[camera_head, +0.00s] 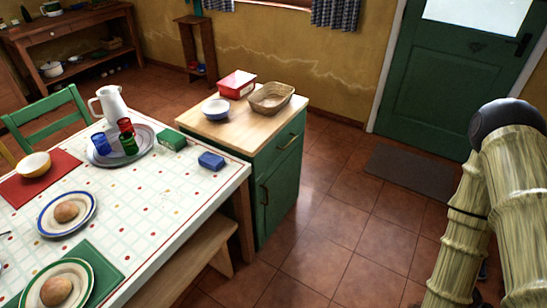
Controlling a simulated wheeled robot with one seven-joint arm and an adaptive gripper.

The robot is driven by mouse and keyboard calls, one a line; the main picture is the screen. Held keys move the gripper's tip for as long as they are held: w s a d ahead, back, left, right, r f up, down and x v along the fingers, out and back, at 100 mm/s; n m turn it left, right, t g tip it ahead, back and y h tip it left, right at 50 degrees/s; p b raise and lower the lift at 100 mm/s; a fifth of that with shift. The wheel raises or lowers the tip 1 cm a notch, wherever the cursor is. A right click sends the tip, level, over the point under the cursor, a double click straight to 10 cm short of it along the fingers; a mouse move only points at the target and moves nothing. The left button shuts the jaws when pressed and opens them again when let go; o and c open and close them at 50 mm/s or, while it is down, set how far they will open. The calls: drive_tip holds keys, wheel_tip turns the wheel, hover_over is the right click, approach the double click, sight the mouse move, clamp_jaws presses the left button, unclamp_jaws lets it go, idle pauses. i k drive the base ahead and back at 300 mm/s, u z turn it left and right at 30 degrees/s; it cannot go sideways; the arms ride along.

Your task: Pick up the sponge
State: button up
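A small blue block (211,161), which looks like the sponge, lies on the white patterned tablecloth near the table's right corner. A green box (171,139) lies just to its left and slightly farther back, apart from it. My arm shows at the right edge, with a bamboo-like surface and a dark rounded joint. It is well to the right of the table, over the floor. My gripper's fingers do not show. Nothing hides the blue block.
The dining table (180,208) holds a tray (101,157) with coloured glasses, a white pitcher (112,104) and plates with bread rolls. A wooden bench (190,262) runs along its near side. A green cabinet (277,185) stands at its right end. Tiled floor is open toward the door.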

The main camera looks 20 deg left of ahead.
sight(212, 162)
drive_tip(key=z, duration=1.1)
drive_tip(key=i, duration=1.5)
drive_tip(key=u, duration=3.05)
